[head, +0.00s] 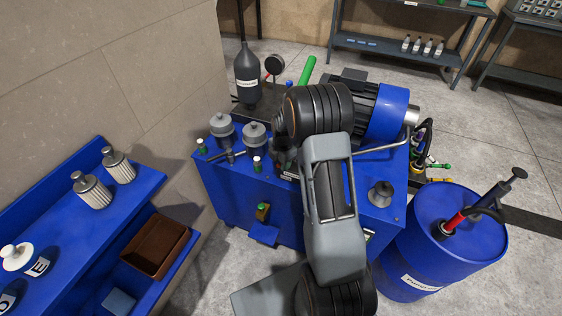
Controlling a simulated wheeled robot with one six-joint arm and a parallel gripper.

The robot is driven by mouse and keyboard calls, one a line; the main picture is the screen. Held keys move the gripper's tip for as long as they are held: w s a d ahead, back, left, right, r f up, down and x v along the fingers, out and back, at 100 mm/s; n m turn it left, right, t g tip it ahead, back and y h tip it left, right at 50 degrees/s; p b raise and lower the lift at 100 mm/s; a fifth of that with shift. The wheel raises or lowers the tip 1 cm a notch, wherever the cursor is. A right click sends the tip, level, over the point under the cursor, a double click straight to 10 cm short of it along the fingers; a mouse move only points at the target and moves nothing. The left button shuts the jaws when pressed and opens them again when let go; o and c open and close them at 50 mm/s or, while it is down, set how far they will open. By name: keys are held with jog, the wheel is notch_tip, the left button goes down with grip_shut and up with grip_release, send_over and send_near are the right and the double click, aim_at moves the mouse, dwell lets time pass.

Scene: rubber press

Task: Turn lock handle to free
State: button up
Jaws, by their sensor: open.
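My gripper (284,158) shows only in part, as a dark shape beside my arm's wrist, above the top of the blue press unit (236,190). It is open, and I see nothing held in it. My arm hides much of it and the middle of the unit's top. A small grey bar-shaped handle (229,156) sits on the unit's top to the left of my gripper, apart from it. I cannot tell for sure whether this is the lock handle or how it is turned.
Two grey filter caps (221,125) and (255,134) stand near the gripper. A dark bottle (247,74) and a blue motor (388,112) are behind. A blue drum (440,262) with a hand pump stands right. A blue shelf (140,212) is left, with floor between.

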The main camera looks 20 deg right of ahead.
jog(key=shift+c, duration=0.3)
grip_shut()
jog(key=shift+w+a, duration=0.1)
